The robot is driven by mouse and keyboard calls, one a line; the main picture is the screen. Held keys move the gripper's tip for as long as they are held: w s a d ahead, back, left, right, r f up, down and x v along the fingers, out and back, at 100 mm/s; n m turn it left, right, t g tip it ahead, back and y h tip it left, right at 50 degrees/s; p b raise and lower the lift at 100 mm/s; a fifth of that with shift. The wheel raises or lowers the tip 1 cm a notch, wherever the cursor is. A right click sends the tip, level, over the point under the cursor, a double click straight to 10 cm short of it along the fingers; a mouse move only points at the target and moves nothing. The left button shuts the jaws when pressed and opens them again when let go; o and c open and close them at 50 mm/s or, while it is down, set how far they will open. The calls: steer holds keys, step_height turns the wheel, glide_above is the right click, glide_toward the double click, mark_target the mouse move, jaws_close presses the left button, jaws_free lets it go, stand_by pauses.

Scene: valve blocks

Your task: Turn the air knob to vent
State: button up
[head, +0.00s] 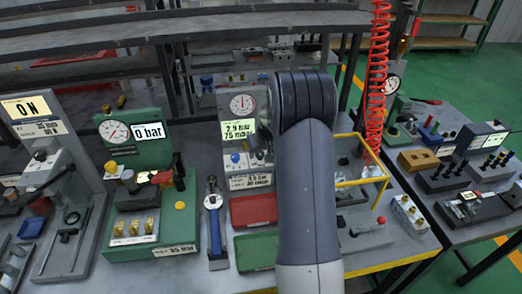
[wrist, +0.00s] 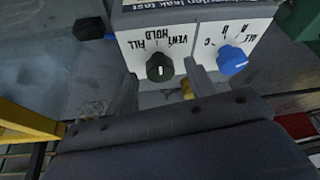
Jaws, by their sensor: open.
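The air knob (wrist: 160,67) is a dark green-black knob with a pale mark on its face, on a white panel lettered FILL, VENT and HOLD. The lettering is upside down in the wrist view. I cannot tell for sure which word the mark points at. My gripper (wrist: 161,80) is open, with one finger on each side of the knob; contact cannot be told. In the head view my arm hides the gripper and most of the knob. The grey leak-test block (head: 209,113) carries a round gauge (head: 242,104) and a display reading about 2.9 bar.
A blue selector knob (wrist: 232,60) marked A, B, C and ALL sits close beside the air knob. A red tray (head: 254,209) and a green tray (head: 256,251) lie in front of the block. A yellow frame (head: 361,182) stands right of my arm.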

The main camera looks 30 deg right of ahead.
steer(key=c, duration=1)
steer(key=shift+a+m, duration=0.1)
steer(key=shift+m, duration=0.3)
steer(key=shift+a+f+m+h+b, duration=0.15)
steer(key=shift+m+h+b, duration=0.35)
steer(key=shift+m, duration=0.4)
steer(key=m+h+b, duration=0.1)
steer(key=m+b, duration=0.1)
steer(key=m, duration=0.1)
steer(key=shift+w+f+g, duration=0.1)
steer(key=shift+w+g, duration=0.05)
steer(key=shift+g, duration=0.15)
steer(key=shift+a+m+g+h+b, duration=0.15)
steer(key=shift+m+g+h+b, duration=0.35)
steer(key=shift+m+b, duration=1.05)
steer(key=shift+r+m, duration=0.2)
steer(key=shift+m, duration=0.05)
